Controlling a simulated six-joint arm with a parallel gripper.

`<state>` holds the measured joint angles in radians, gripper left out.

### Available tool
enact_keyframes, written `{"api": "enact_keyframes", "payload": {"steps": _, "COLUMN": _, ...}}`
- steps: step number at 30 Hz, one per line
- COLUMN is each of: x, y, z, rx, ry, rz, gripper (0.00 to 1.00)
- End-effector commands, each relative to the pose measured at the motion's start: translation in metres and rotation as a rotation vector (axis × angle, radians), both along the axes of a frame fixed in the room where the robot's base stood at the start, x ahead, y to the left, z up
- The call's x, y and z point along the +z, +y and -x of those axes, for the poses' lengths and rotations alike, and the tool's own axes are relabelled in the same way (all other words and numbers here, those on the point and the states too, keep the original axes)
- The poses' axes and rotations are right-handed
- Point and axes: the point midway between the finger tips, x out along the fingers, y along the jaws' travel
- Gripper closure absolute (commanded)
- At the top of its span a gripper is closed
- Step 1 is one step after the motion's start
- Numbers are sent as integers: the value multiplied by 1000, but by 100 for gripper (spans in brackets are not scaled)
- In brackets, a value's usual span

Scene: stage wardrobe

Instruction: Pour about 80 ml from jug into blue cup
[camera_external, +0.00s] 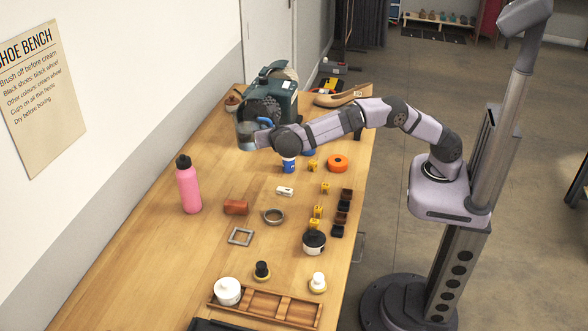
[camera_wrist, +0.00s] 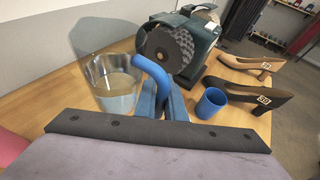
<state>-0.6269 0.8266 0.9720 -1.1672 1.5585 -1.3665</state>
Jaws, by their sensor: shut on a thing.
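The clear jug (camera_wrist: 112,88) has a blue handle (camera_wrist: 152,72) and holds clear liquid. My gripper (camera_wrist: 168,100) is shut on this handle, and the jug is close to upright. In the external view the jug (camera_external: 246,136) is at the end of my arm, left of my gripper (camera_external: 267,139), and seems to be above the bench. The blue cup (camera_wrist: 211,103) stands upright to the right of the jug and gripper in the wrist view, apart from both. In the external view a bit of blue (camera_external: 308,152) under my arm is probably this cup, mostly hidden.
A dark green bench grinder (camera_wrist: 190,42) with wheels stands just behind the jug.

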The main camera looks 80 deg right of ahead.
Motion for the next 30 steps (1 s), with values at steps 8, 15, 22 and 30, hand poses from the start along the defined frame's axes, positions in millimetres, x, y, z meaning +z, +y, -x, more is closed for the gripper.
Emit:
{"api": "enact_keyframes", "payload": {"steps": 8, "x": 7, "y": -16, "z": 39, "rx": 2, "ry": -3, "rz": -1, "gripper": 100}}
{"api": "enact_keyframes", "payload": {"steps": 15, "x": 7, "y": -35, "z": 77, "rx": 3, "ry": -3, "rz": -2, "gripper": 100}}
{"api": "enact_keyframes", "payload": {"steps": 22, "x": 1, "y": -57, "z": 116, "rx": 2, "ry": -3, "rz": -2, "gripper": 100}}
{"api": "enact_keyframes", "payload": {"steps": 30, "x": -13, "y": -88, "z": 166, "rx": 2, "ry": -3, "rz": -2, "gripper": 100}}
